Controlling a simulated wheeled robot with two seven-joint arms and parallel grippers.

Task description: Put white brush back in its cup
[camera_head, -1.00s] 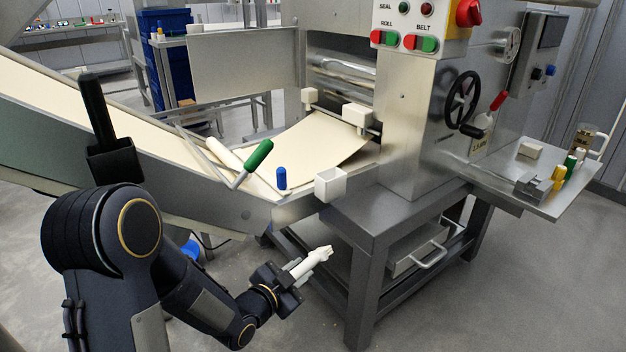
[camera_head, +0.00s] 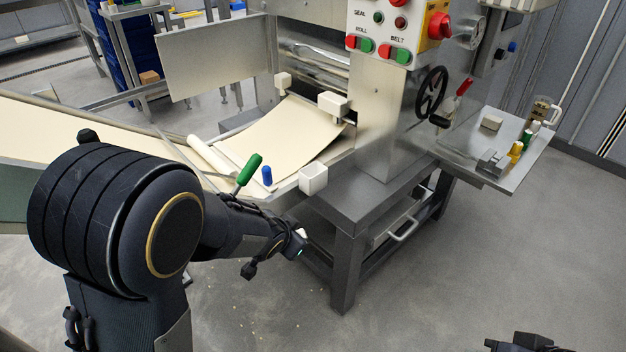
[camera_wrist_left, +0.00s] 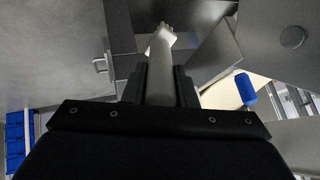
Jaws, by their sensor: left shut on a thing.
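My left gripper (camera_head: 290,243) is shut on the white brush (camera_wrist_left: 160,75). In the left wrist view the brush points away between the fingers, its paler ragged tip at the far end. In the head view only a small white bit of the brush (camera_head: 301,233) shows. A white open-topped square cup (camera_head: 313,178) is fixed at the machine's near corner, above and slightly right of the gripper, apart from it. Part of a black shape, probably my right gripper (camera_head: 530,343), shows at the bottom edge; its fingers cannot be made out.
The grey machine table (camera_head: 375,205) lies right of the gripper. A side shelf (camera_head: 515,172) holds small bottles. The floor at right is clear.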

